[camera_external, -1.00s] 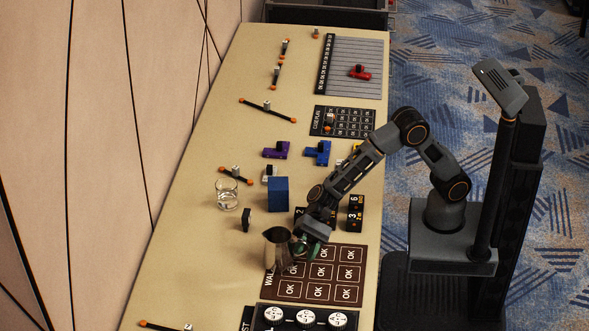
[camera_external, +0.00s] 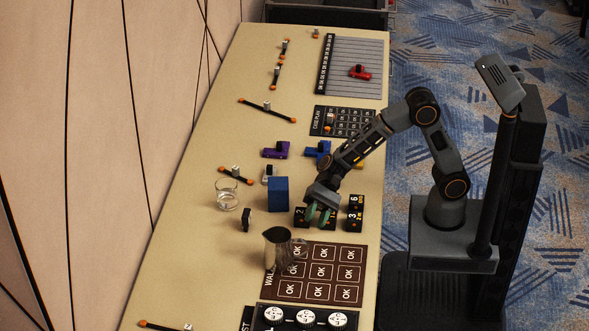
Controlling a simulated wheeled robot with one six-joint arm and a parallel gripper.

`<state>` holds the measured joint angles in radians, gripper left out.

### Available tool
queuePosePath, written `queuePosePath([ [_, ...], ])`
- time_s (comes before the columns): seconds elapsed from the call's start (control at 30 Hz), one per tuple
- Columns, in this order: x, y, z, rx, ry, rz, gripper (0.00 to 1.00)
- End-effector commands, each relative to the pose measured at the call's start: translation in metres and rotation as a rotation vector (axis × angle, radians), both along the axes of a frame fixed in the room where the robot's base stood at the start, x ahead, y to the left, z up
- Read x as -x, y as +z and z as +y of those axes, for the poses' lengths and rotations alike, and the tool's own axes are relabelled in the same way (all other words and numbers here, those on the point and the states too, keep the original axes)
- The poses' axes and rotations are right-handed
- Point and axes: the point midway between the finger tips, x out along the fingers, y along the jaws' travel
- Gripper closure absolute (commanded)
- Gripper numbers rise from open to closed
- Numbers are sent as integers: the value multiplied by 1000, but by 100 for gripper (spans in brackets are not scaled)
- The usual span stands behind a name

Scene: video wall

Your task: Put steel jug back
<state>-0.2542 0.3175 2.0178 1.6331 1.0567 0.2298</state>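The steel jug (camera_external: 274,251) stands upright on the tan table, at the upper left corner of the brown card (camera_external: 322,272) marked with several OK squares. It partly covers that corner. My gripper (camera_external: 318,216) is above and to the right of the jug, apart from it, over the black numbered blocks. Its two green fingers show with a gap between them, and nothing is seen held. The gripper hides part of the black blocks.
A blue box (camera_external: 279,194) and a small black piece (camera_external: 246,219) stand behind the jug. A glass of water (camera_external: 227,194) is to the left. Black numbered blocks (camera_external: 355,213) are at the right. Round dials (camera_external: 305,318) lie in front. The table left of the jug is clear.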

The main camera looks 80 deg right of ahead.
Motion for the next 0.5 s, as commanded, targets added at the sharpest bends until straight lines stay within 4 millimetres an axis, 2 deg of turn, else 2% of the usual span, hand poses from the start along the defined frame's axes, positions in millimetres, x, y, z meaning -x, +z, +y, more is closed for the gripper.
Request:
queuePosePath([
  [0.33,6,4,-13,21,14,-16,66],
  [0.43,21,6,-26,103,67,-76,66],
  [0.5,39,7,-42,204,131,-145,66],
])
